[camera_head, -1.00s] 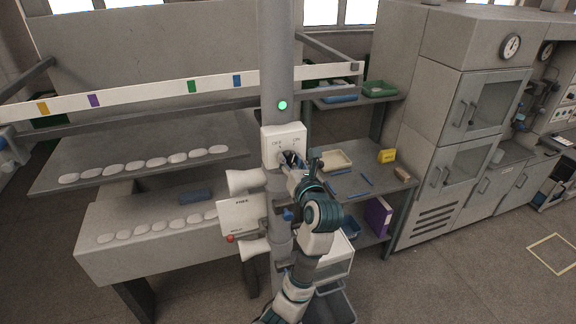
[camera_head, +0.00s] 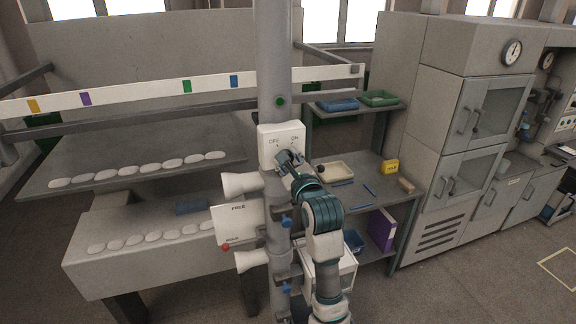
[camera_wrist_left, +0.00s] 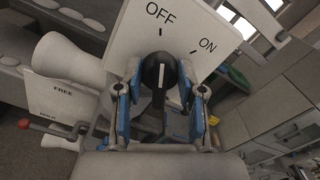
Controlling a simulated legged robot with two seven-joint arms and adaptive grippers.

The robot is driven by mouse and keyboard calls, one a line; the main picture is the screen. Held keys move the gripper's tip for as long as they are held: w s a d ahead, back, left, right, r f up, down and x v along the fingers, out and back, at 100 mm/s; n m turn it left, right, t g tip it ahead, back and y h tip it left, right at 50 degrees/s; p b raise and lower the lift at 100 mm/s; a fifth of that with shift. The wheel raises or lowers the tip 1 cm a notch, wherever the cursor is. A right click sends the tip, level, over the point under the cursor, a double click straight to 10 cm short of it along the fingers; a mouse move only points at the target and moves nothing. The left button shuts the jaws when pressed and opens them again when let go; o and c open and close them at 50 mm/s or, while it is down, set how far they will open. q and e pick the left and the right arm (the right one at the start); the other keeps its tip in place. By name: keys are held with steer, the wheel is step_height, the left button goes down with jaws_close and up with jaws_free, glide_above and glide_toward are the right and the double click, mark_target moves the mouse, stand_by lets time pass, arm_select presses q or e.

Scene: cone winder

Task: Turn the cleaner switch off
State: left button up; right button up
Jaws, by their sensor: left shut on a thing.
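The cleaner switch is a white box (camera_head: 267,150) on the grey column, marked OFF and ON. In the left wrist view its plate (camera_wrist_left: 120,40) carries a black knob (camera_wrist_left: 157,62) with a white line. The line points up toward the OFF mark. My left gripper (camera_wrist_left: 160,78) is shut on the knob, one finger on each side. In the head view my left gripper (camera_head: 287,161) covers the knob. A lamp (camera_head: 280,101) on the column above the box is dark green, not lit. My right gripper is not in view.
Below the switch stand white cones (camera_head: 240,184) and a white FREE panel (camera_head: 236,222) with a red knob (camera_head: 225,247). A shelf (camera_head: 345,197) with trays is at the right. White pieces (camera_head: 150,168) lie in rows at the left.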

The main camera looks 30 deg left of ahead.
arm_select(q)
steer(key=shift+s+r, duration=0.15)
stand_by(0.4)
steer(key=o, duration=0.9)
steer(key=shift+o, duration=1.1)
steer(key=shift+s+d+n, duration=0.15)
steer(key=shift+n, duration=0.15)
steer(key=v, duration=1.2)
steer(key=shift+d, duration=0.4)
steer(key=shift+a, duration=0.2)
